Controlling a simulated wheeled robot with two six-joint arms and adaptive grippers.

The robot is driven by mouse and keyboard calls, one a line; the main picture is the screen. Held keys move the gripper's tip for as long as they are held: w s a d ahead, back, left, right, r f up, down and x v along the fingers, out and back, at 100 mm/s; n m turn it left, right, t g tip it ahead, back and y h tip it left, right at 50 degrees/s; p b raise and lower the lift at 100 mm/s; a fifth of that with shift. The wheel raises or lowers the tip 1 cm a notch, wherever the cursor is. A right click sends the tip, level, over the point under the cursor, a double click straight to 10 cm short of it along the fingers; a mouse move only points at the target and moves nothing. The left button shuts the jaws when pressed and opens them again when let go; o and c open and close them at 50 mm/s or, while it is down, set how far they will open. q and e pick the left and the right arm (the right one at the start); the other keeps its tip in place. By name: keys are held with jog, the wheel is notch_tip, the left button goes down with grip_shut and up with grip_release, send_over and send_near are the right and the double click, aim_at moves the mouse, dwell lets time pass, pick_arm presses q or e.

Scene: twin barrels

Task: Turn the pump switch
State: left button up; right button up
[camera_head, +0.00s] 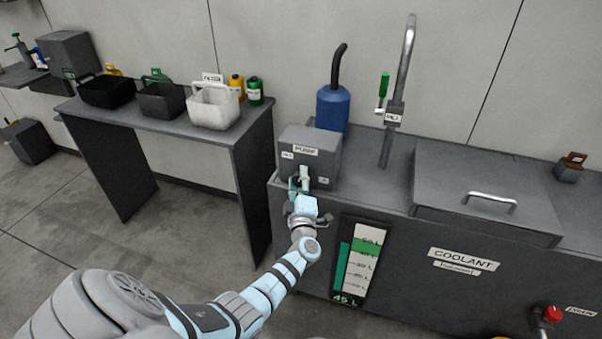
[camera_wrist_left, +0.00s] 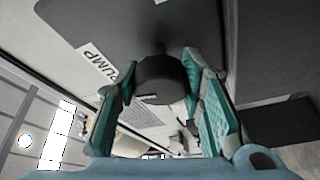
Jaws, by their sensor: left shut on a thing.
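The grey pump box (camera_head: 323,140) stands on the left end of the coolant unit, with a "PUMP" label on its front. My left gripper (camera_head: 300,183) is at the front face of this box and hides most of the switch in the head view. In the left wrist view, the dark round pump switch (camera_wrist_left: 163,82) sits between the two teal fingers of my left gripper (camera_wrist_left: 160,70). A light mark shows on its edge. The gripper is shut on the switch. My right gripper is not in view.
A blue bottle (camera_head: 332,108) stands behind the pump box. A green-handled tap pipe (camera_head: 387,140) and a lidded tank (camera_head: 480,190) are to the right. A level gauge (camera_head: 362,262) is below. A side table (camera_head: 165,127) holds bins at left.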

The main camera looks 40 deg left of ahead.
pick_arm(q)
jog(key=shift+r+n+g+h+p, duration=0.1)
jog(key=shift+n+g+h+p, duration=0.3)
jog(key=shift+n+p, duration=0.75)
jog(key=shift+c, duration=0.2)
jog(key=shift+o, duration=0.2)
jog(key=shift+n, duration=0.25)
jog(key=shift+c, duration=0.2)
jog(key=o, duration=1.2)
jog(key=v, duration=1.2)
jog(key=shift+w, duration=0.1)
